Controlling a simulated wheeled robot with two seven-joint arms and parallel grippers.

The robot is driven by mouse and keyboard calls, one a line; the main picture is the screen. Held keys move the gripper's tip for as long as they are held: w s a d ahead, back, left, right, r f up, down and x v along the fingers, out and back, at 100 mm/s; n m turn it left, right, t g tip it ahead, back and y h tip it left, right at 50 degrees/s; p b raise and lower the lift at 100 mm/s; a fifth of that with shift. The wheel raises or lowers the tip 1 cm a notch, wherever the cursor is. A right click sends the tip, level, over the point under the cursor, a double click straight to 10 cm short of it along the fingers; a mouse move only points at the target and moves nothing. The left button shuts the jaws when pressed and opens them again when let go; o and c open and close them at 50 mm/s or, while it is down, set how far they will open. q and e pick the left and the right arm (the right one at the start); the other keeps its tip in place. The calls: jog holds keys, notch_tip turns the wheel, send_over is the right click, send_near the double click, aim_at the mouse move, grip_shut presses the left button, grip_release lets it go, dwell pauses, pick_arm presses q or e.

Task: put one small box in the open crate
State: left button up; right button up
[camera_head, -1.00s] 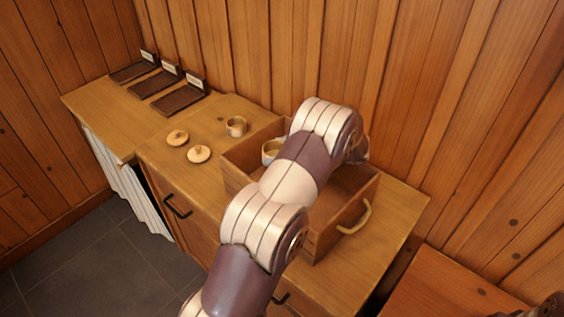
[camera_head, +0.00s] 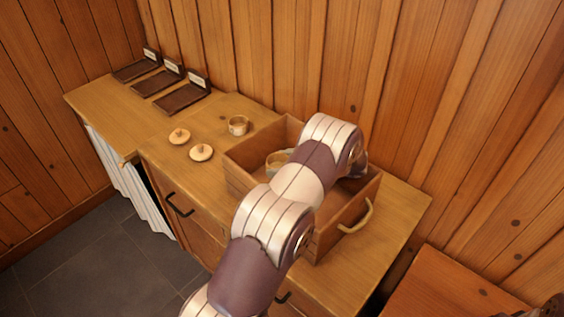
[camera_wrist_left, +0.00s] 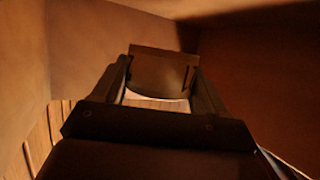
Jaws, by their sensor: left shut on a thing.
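The open crate (camera_head: 240,178), wooden with a pale rope handle, stands on the cabinet in the head view. A small round box (camera_head: 277,159) shows inside its outline, beside my left arm and partly covered by it. In the left wrist view my left gripper (camera_wrist_left: 160,80) is shut on a brown wooden thing (camera_wrist_left: 160,68) with a curved lower edge, which looks like this small box. Crate walls rise around it. My arm hides the left gripper in the head view, and I cannot tell whether the box touches the crate floor. My right gripper is not in view.
Another small round box (camera_head: 237,125) stands left of the crate, near two round lids (camera_head: 201,152) (camera_head: 179,136). Several dark trays (camera_head: 181,98) with label cards lie on the far left counter. A plank wall (camera_head: 400,90) rises behind. The cabinet top (camera_head: 402,215) right of the crate is clear.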

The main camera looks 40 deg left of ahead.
pick_arm(q)
jog(key=o, duration=1)
jog(key=v, duration=0.4)
jog(key=r+v, duration=0.1)
jog(key=v, duration=0.3)
jog(key=shift+a+b, duration=0.25)
jog(key=shift+b, duration=0.05)
jog(key=shift+r, duration=0.1)
